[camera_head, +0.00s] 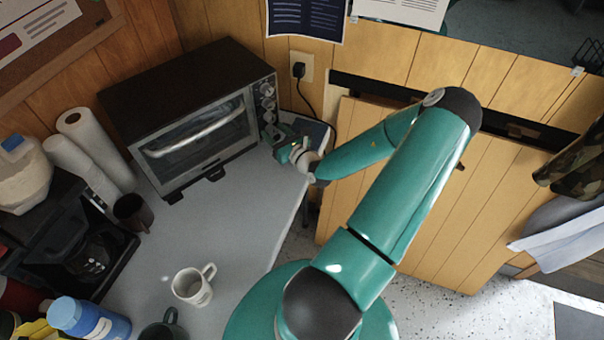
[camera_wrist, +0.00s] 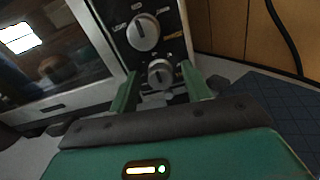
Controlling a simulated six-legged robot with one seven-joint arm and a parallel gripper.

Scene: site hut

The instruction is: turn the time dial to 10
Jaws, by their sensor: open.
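The toaster oven (camera_head: 190,110) stands on the counter with a column of dials on the right of its front. In the wrist view, the lowest visible dial (camera_wrist: 160,73) is a round silver knob with a raised grip bar. I take it for the time dial; its markings are too blurred to read. My gripper (camera_wrist: 158,70) is open, with one green finger on each side of this dial; I cannot tell whether either touches it. A larger dial (camera_wrist: 142,32) sits just above. In the head view, my gripper (camera_head: 273,136) is at the oven's lower right front and hides the lowest dial.
On the counter are a white mug (camera_head: 192,287), a dark mug (camera_head: 132,212), paper towel rolls (camera_head: 88,145) and a coffee maker (camera_head: 95,250). An outlet with a plugged cord (camera_head: 299,70) is on the wall right of the oven. The counter before the oven door is clear.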

